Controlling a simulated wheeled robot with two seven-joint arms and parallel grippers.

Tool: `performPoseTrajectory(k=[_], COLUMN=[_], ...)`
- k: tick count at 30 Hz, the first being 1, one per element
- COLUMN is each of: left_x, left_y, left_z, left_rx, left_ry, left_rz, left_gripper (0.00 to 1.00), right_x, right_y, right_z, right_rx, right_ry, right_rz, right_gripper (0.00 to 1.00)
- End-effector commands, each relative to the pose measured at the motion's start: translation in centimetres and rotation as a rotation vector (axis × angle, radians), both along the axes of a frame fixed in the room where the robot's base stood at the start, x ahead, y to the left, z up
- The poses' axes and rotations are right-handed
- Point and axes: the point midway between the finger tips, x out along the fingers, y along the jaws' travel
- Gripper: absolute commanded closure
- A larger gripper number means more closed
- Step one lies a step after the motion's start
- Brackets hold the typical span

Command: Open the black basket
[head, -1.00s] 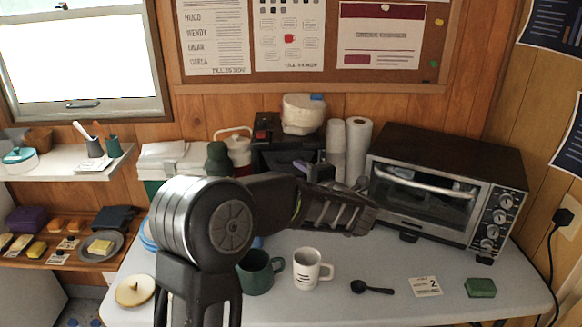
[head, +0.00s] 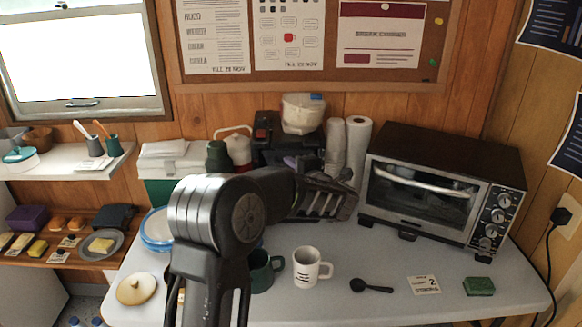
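A black machine (head: 268,135) with a red switch stands against the back wall, left of the toaster oven. The black basket seems to belong to this machine, but my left arm covers most of its front, and I cannot tell whether the basket is open or shut. My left gripper (head: 345,203) is in front of the machine's right side, above the table and pointing right toward the oven. Its fingertips are dark and seen edge-on, so I cannot tell whether they are apart or touching the machine. My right gripper is not in view.
A toaster oven (head: 440,190) stands close right of my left gripper. Paper rolls (head: 357,145) stand behind it. A green mug (head: 262,272), a white mug (head: 307,268), a black spoon (head: 368,287) and a green sponge (head: 479,287) are in front.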

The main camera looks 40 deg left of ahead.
Motion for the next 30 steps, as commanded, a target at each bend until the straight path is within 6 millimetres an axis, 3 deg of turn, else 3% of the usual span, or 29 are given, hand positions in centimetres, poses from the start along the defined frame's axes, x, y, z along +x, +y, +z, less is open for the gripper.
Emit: performPoseTrajectory(k=[5,30], left_x=[0.00,-0.02], left_y=[-0.01,-0.02], left_z=[0.00,-0.04], left_rx=[0.000,-0.001], left_ry=[0.000,0.001], left_rz=[0.000,0.000], left_gripper=[1.00,1.00], right_x=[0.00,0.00], right_y=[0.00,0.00], right_z=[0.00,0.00], right_rx=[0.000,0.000], right_ry=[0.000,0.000], right_rz=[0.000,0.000], right_gripper=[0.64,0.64])
